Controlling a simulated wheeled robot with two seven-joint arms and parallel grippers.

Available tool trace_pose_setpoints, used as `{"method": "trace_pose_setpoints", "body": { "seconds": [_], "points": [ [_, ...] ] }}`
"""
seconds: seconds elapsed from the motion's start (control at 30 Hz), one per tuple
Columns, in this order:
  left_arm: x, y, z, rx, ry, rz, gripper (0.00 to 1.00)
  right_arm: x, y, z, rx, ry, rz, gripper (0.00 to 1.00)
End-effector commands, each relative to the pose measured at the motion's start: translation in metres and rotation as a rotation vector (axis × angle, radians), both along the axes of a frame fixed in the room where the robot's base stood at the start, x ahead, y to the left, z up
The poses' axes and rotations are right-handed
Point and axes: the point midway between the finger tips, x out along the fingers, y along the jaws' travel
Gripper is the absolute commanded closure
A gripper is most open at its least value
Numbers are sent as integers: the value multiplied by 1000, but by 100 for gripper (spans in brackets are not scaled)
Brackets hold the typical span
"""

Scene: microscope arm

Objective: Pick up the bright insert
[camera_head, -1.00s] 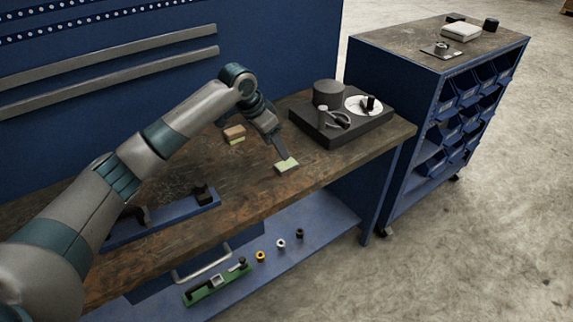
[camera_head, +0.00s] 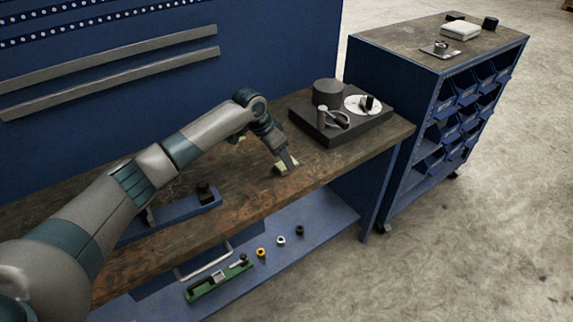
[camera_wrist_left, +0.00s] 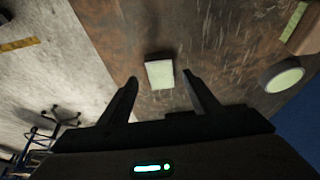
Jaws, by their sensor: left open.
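The bright insert (camera_head: 283,171), a small pale block, lies on the brown workbench near its front edge. In the left wrist view the insert (camera_wrist_left: 159,74) shows its pale face, with the fingers of my left gripper (camera_wrist_left: 160,79) apart on either side of it. There is a visible gap to each finger, and the gripper holds nothing. In the head view my left gripper (camera_head: 289,161) points down right at the insert and partly covers it. Whether the fingertips are level with the insert is hard to tell. My right gripper does not show.
A black base with a dark cylinder and white disc (camera_head: 362,104) stands right of the insert. Another small block (camera_head: 240,138) is mostly hidden behind my arm. A blue rail (camera_head: 175,219) lies at the left. A lower shelf (camera_head: 318,222) holds small parts.

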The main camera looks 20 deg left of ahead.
Motion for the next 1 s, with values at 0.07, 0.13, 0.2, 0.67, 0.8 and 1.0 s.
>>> {"method": "trace_pose_setpoints", "body": {
  "seconds": [0.07,0.13,0.2,0.67,0.8,1.0],
  "points": [
    [3,-1,-7,1,3,1,43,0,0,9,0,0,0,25],
    [6,-4,-17,-1,3,0,43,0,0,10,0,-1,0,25],
    [7,-5,-23,1,3,1,43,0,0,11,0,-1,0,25],
    [9,-6,-29,1,1,0,43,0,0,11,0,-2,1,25],
    [9,-6,-29,1,1,0,50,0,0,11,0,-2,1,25],
    [9,-6,-29,0,0,0,98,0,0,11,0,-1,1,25]
  ]
}}
